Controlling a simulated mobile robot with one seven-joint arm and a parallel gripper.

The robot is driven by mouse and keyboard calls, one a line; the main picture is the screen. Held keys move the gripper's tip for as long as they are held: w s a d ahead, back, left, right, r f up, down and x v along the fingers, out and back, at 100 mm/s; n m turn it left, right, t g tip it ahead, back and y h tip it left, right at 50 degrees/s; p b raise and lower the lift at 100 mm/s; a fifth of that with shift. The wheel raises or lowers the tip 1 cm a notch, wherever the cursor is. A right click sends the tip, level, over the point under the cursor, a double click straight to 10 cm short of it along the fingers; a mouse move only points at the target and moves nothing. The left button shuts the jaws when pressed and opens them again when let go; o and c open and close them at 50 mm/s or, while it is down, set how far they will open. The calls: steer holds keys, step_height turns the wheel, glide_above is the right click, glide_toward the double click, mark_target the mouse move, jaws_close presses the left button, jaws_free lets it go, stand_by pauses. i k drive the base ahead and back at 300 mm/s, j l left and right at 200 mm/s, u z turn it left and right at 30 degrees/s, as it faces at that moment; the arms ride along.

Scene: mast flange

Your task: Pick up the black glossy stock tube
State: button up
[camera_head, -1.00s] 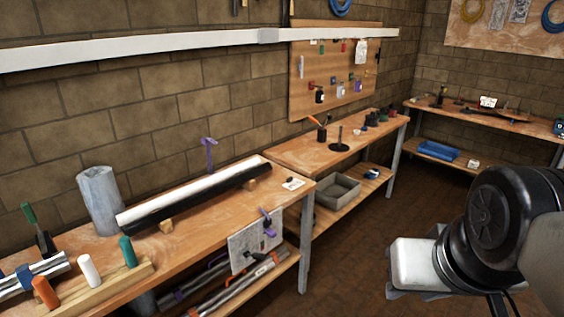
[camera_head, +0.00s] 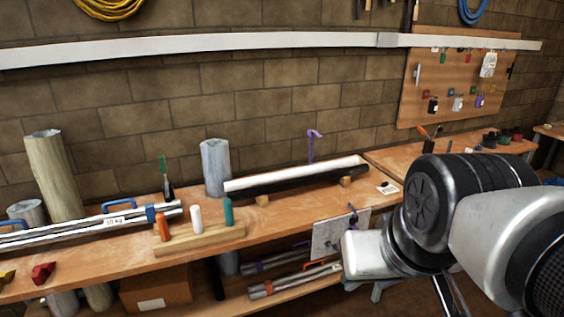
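The black glossy stock tube (camera_head: 285,183) lies nearly level on the long wooden bench, propped on small wooden blocks. A white tube (camera_head: 300,173) lies right behind it and runs alongside. My arm shows at the right, in front of the bench's right part, well apart from the black tube. The fingers of my gripper do not show, so I cannot see whether they are open or shut.
A grey cylinder (camera_head: 215,168) stands left of the tubes. A wooden rack (camera_head: 205,238) with orange, white and green handles sits at the bench's front. Silver tubes (camera_head: 85,229) lie further left. A purple clamp (camera_head: 313,142) stands behind the tubes. A card (camera_head: 387,188) lies at the right end.

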mark_target(281, 186)
steer(key=i+l+u, duration=0.15)
steer(key=u, duration=0.25)
steer(key=i+l+u, duration=0.1)
steer(key=u, duration=0.35)
steer(key=i+l+u, duration=0.15)
steer(key=l, duration=0.2)
steer(key=l+u, duration=0.15)
steer(key=l, duration=0.25)
steer(key=i+l+u, duration=0.15)
steer(key=l, duration=0.25)
steer(key=i+l, duration=0.1)
steer(key=l, duration=0.45)
steer(key=i+l, duration=0.15)
steer(key=l, duration=0.4)
steer(key=i+l+u, duration=0.1)
steer(key=l, duration=0.45)
steer(key=i+l, duration=0.1)
steer(key=l, duration=0.45)
